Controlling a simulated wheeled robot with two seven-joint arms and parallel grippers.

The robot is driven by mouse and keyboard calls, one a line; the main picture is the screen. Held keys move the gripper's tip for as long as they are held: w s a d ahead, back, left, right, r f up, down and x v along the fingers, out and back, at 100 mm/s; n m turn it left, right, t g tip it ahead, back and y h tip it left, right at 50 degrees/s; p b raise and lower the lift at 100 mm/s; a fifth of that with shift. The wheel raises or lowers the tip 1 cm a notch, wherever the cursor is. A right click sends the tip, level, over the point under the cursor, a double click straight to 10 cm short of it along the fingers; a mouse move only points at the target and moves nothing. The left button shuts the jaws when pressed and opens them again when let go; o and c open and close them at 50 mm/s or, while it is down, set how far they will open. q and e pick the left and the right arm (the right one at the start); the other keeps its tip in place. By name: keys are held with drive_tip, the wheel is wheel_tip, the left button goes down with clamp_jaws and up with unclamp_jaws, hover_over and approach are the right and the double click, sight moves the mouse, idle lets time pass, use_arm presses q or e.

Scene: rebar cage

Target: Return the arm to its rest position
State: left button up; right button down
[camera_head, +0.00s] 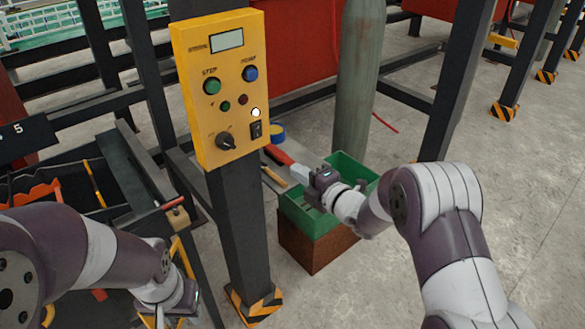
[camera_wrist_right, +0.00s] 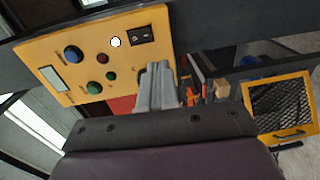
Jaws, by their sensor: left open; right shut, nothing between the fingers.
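My right gripper (camera_head: 298,172) is in front of the lower right of the yellow control panel (camera_head: 203,55), above the green bin. Its fingers are shut with nothing between them. In the right wrist view the shut fingers (camera_wrist_right: 156,84) point toward the panel (camera_wrist_right: 75,88), near its edge; I cannot tell the exact gap. My left gripper (camera_head: 180,302) hangs low at the bottom left, open, its fingertips largely hidden. The panel has a black rocker switch (camera_head: 256,130), a lit white lamp (camera_head: 256,113), a dark knob (camera_head: 225,141), and green, blue and red buttons.
A dark post (camera_head: 238,230) with a striped foot carries the panel. A green bin (camera_head: 312,222) sits on a brown block (camera_head: 318,250) under my right forearm. A gas cylinder (camera_head: 358,75) stands behind. Tools lie at left.

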drive_tip(key=s+d+f+m+g+h, duration=0.35)
drive_tip(key=d+f+m+h, duration=0.25)
drive_tip(key=f+m, duration=0.4)
drive_tip(key=s+d+f+m+g+h, duration=0.2)
drive_tip(key=s+d+m+g+h, duration=0.15)
drive_tip(key=s+m, duration=0.3)
drive_tip(key=s+d+r+m+g, duration=0.1)
drive_tip(key=s+m, duration=0.3)
drive_tip(key=s, duration=0.6)
drive_tip(key=s+d+r+m+g, duration=0.2)
drive_tip(key=s+r+m+g, duration=0.2)
drive_tip(key=s, duration=0.6)
drive_tip(key=shift+g+h, duration=0.3)
drive_tip(key=shift+h, duration=0.05)
drive_tip(key=shift+m, duration=0.25)
